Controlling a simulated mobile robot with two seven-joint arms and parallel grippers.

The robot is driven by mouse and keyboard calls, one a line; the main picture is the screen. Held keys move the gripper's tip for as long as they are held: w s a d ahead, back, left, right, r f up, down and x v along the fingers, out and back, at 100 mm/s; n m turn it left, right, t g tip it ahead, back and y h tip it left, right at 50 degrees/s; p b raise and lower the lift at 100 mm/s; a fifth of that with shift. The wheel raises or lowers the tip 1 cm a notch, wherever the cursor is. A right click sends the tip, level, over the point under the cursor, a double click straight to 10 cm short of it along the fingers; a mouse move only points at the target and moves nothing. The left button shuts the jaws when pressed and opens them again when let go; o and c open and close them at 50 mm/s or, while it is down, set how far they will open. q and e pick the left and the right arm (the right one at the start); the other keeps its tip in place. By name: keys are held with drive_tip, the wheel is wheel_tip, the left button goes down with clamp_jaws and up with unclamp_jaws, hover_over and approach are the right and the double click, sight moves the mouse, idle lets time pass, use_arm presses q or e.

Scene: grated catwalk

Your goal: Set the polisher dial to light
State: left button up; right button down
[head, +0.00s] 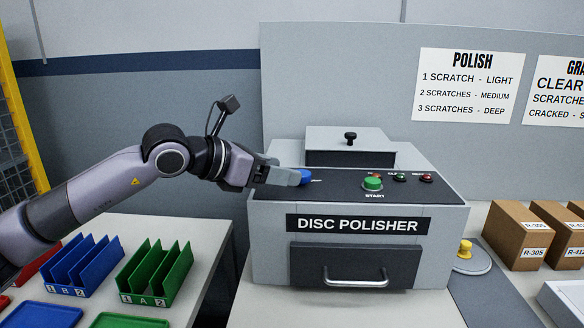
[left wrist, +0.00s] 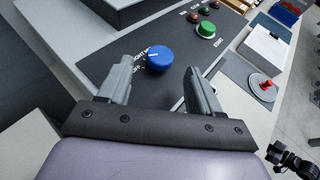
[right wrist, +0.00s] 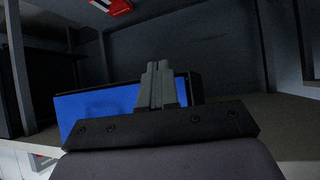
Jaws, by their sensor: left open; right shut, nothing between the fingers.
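The disc polisher (head: 270,232) is a grey machine with a dark sloping top panel. Its blue dial (head: 305,176) sits at the left of that panel, partly behind my left gripper (head: 288,178). In the left wrist view the round blue dial (left wrist: 159,61) shows just beyond and between the fingertips of my open left gripper (left wrist: 160,82). I see no clear contact. Small white lettering lies left of the dial, partly legible; I cannot tell which setting it points to. My right gripper (right wrist: 157,82) is shut and empty, and out of the head view.
A green start button (head: 372,183) and small indicator lights are right of the dial. A lidded box (head: 348,145) stands behind. A polish chart (head: 468,84) reads one scratch, light. Blue (head: 80,265) and green (head: 155,272) racks stand left. A blue object (right wrist: 95,110) is near my right gripper.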

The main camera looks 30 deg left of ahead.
sight(290, 188)
use_arm(q)
drive_tip(key=shift+p+x, duration=0.35)
drive_tip(key=shift+x, duration=1.3)
drive_tip(key=c, duration=1)
drive_tip(key=shift+c, duration=0.2)
